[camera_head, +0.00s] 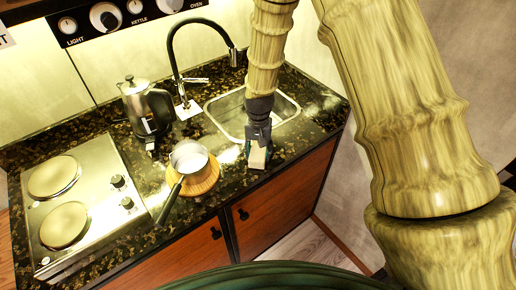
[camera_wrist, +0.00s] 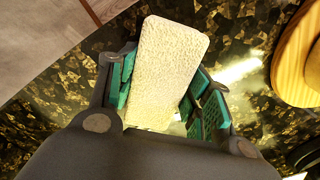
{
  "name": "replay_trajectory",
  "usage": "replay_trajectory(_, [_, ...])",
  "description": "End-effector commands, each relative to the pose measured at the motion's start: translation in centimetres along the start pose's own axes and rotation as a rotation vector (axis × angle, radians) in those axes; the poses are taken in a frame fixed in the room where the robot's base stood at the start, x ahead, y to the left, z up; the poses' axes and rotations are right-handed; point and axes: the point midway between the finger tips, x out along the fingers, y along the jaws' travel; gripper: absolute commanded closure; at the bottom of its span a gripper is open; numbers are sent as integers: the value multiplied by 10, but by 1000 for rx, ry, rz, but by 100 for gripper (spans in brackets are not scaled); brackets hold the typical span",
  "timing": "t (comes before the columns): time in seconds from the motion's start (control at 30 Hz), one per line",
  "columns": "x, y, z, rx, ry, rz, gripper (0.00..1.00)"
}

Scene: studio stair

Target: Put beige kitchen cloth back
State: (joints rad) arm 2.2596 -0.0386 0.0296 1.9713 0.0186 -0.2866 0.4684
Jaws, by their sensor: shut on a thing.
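The beige kitchen cloth (camera_wrist: 165,70) looks like a pale, textured block in the wrist view. My gripper (camera_wrist: 160,98) is shut on it, with the teal finger pads on its two sides. In the head view my gripper (camera_head: 258,150) points down over the front of the dark counter, and the cloth (camera_head: 258,158) shows between its fingers, just in front of the sink (camera_head: 252,112). I cannot tell whether the cloth touches the counter.
A pot (camera_head: 188,158) stands on a round wooden board (camera_head: 205,181) just left of my gripper. Further left are a kettle (camera_head: 146,108) and a two-plate hob (camera_head: 75,203). A black tap (camera_head: 177,60) arches behind the sink. The counter's front edge is close to my gripper.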

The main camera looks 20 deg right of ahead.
Motion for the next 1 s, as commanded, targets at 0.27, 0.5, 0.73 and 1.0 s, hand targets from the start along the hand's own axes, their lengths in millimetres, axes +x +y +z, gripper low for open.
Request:
replay_trajectory(0.27, [1,0,0,0,1,0,89])
replay_trajectory(0.5, [3,0,0,-1,1,0,29])
replay_trajectory(0.73, [3,0,0,-1,1,0,29])
replay_trajectory(1.0, [-6,-1,-1,-1,3,-1,29])
